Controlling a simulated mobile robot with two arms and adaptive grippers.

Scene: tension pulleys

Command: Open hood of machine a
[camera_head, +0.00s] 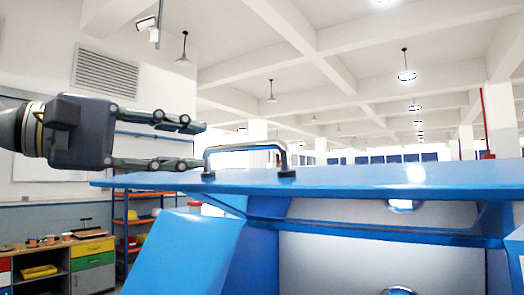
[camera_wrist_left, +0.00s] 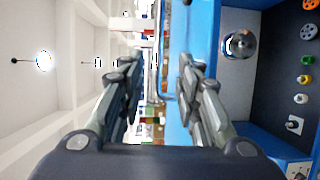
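The blue hood (camera_head: 340,179) of the machine spans the head view nearly edge-on, and the space below it is visible. A metal bar handle (camera_head: 245,148) stands on its top near the left end. My left gripper (camera_head: 204,145) comes in from the left with its fingers apart, one above the other. Its tips are just left of the handle, with no grip on it visible. My right gripper is out of view.
Below the hood is a pale panel (camera_head: 350,262) with shiny round metal parts. The wrist view shows a metal knob (camera_wrist_left: 239,44) and a dark panel (camera_wrist_left: 272,80) with several coloured parts. A workbench (camera_head: 60,248) and shelves (camera_head: 135,215) stand behind at left.

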